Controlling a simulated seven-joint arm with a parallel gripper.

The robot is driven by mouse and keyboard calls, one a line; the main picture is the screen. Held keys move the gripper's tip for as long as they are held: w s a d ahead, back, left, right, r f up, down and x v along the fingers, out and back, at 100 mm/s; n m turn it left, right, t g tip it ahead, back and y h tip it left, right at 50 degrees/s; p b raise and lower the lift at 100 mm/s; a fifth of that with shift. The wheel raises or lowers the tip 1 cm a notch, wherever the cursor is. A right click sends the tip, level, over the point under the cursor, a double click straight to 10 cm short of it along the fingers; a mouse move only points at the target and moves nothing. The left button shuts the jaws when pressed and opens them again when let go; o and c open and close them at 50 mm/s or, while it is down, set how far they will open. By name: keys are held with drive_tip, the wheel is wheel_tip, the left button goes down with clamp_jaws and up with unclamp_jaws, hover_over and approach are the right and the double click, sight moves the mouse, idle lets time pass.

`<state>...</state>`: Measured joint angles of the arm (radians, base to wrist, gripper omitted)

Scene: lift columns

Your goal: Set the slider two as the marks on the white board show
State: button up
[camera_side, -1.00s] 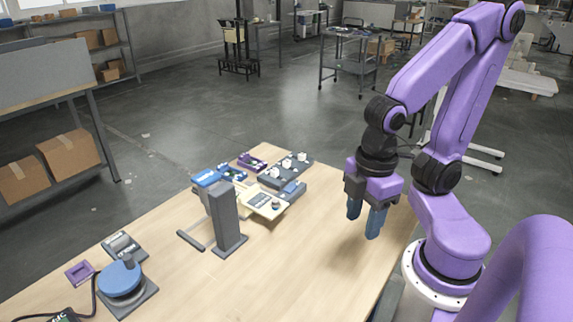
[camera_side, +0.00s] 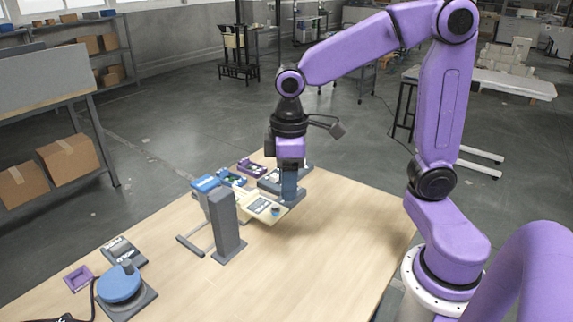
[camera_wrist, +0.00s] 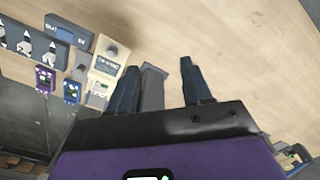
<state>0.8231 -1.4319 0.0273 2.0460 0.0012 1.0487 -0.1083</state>
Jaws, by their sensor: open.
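My gripper (camera_side: 289,200) is open, with its blue fingers pointing down in front of the device cluster in the side view. In the wrist view its two fingertips (camera_wrist: 160,72) are apart. A grey upright column (camera_side: 226,222) stands on the table left of the gripper; a grey block (camera_wrist: 152,88) shows between the fingers in the wrist view, with no visible contact. A grey unit with several white pointed knobs (camera_wrist: 30,45) lies at the upper left of the wrist view, partly hidden by the gripper in the side view. I cannot pick out slider two or the white board's marks.
A cream box with a round knob (camera_wrist: 110,62) lies beside a dark box with a display (camera_wrist: 68,34). Purple (camera_wrist: 45,79) and blue (camera_wrist: 71,91) small units are close by. A blue round dial (camera_side: 120,284) stands at front left. The table's right side (camera_side: 330,235) is clear.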

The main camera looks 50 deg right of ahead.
drive_tip(key=w+d+m, duration=0.3)
drive_tip(key=w+d, duration=0.3)
drive_tip(key=w, duration=0.5)
drive_tip(key=w+d+f+m, duration=0.15)
drive_tip(key=w+d, duration=0.25)
drive_tip(key=d, duration=0.4)
drive_tip(key=w+d+r+m, duration=0.1)
drive_tip(key=w+d+m, duration=0.15)
drive_tip(key=d, duration=0.45)
drive_tip(key=w+d+f+m, duration=0.1)
drive_tip(key=w+d, duration=0.3)
drive_tip(key=d, duration=0.4)
wheel_tip(320, 180, down, 17)
drive_tip(key=shift+w+d+f, duration=0.1)
drive_tip(key=shift+w+f, duration=0.05)
clamp_jaws()
